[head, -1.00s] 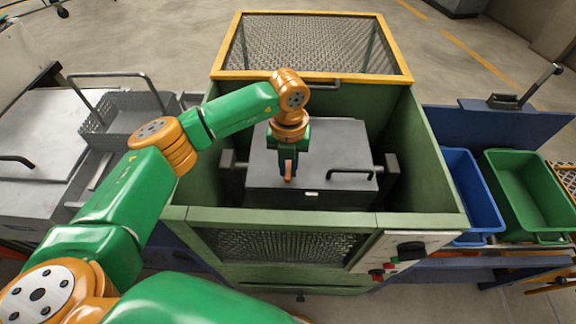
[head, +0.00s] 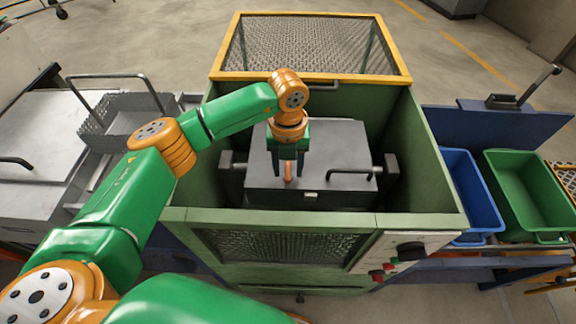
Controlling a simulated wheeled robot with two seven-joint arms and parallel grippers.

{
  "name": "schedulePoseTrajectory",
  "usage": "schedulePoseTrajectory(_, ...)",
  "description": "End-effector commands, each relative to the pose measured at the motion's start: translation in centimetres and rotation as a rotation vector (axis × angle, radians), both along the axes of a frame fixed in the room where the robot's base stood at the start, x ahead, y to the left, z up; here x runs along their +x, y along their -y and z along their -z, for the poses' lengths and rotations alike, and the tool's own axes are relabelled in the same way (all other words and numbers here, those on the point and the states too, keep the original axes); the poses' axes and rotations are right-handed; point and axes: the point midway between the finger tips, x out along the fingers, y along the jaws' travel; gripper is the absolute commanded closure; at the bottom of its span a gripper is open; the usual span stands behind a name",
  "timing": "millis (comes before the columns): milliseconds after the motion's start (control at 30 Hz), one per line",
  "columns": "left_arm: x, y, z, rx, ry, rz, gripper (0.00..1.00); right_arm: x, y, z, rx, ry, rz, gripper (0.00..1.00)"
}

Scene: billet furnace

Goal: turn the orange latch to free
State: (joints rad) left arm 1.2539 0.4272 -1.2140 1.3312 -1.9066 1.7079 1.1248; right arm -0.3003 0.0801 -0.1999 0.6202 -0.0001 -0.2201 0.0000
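The orange latch (head: 288,171) stands upright on the front part of the grey furnace lid (head: 335,190), inside the green housing. My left gripper (head: 288,180) reaches down over the lid from above. Its two dark fingers are apart, one on each side of the latch, with visible gaps between. The upper end of the latch is partly hidden by the gripper. My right gripper is not in view.
A dark bar handle (head: 350,171) sits on the lid right of the latch. The housing's green walls (head: 413,150) surround the lid. A yellow-framed mesh guard (head: 392,60) stands raised behind. Blue (head: 470,185) and green (head: 527,190) bins are at right, a wire basket (head: 122,125) at left.

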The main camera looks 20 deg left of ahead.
Motion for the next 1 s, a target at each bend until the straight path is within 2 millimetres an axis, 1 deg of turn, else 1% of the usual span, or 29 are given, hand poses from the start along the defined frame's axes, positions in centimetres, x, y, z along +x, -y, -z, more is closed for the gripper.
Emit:
schedulePoseTrajectory(133,0.0,0.0,0.0,0.000,-0.001,0.001,0.53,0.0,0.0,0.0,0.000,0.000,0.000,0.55)
schedulePoseTrajectory(200,0.0,0.0,-0.4,-0.001,0.001,0.001,0.53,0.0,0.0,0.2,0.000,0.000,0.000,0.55)
schedulePoseTrajectory(267,0.1,0.0,-1.3,-0.001,0.003,0.000,0.53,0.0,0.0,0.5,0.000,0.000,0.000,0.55)
schedulePoseTrajectory(400,0.1,0.0,-4.4,-0.001,0.006,0.001,0.53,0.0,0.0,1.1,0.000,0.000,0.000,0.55)
schedulePoseTrajectory(500,0.1,0.0,-6.1,-0.001,0.003,-0.001,0.53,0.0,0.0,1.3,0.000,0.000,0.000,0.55)
schedulePoseTrajectory(600,0.0,0.0,-7.0,0.000,0.001,0.000,0.53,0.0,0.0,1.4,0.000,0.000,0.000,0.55)
schedulePoseTrajectory(1000,0.0,0.0,-7.1,0.000,-0.001,0.000,0.53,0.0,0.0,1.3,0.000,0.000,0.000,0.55)
